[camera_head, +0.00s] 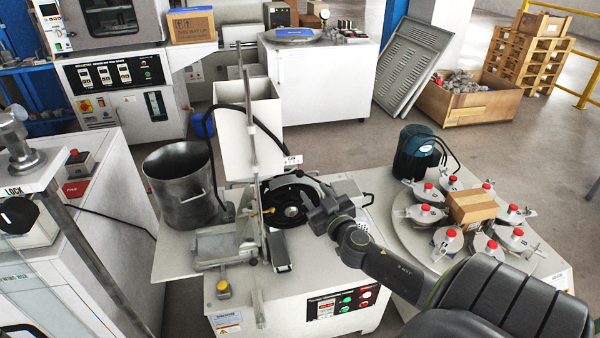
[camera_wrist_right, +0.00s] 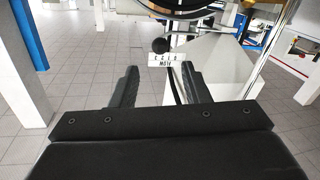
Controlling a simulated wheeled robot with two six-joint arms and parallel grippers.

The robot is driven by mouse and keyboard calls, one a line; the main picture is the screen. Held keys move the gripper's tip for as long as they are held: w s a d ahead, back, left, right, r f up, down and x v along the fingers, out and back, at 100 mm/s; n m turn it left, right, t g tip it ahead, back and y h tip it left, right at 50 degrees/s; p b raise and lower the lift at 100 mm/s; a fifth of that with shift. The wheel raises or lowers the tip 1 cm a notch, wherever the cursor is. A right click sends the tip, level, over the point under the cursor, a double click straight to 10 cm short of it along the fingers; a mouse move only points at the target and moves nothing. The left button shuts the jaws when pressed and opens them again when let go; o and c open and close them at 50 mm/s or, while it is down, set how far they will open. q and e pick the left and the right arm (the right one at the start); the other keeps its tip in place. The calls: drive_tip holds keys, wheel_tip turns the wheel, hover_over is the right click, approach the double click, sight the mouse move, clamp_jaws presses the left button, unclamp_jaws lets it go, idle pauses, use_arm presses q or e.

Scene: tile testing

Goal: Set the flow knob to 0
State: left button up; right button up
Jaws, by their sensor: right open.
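A small white flow label (camera_head: 293,160) stands on the grinding machine (camera_head: 220,285), above its black wheel (camera_head: 290,203). In the right wrist view the label (camera_wrist_right: 172,60) appears upside down, and a black ball-shaped knob (camera_wrist_right: 160,45) shows just beyond it; which mark it points to cannot be told. My right gripper (camera_head: 320,206) is beside the wheel, in front of the label. In the right wrist view its two fingers (camera_wrist_right: 158,70) are apart with nothing between them, and the label and knob lie beyond the tips. The knob is not clear in the head view. My left gripper is not in view.
A round table (camera_head: 415,245) with several red-topped holders and a cardboard box (camera_head: 472,207) is at right. A thin upright post (camera_head: 250,120) is close.

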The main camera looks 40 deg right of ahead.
sight(301, 176)
drive_tip(key=x, duration=1)
drive_tip(key=shift+w+f+p, duration=0.1)
drive_tip(key=shift+w+p, duration=0.05)
drive_tip(key=shift+p, duration=0.15)
clamp_jaws()
drive_tip(key=shift+a, duration=0.1)
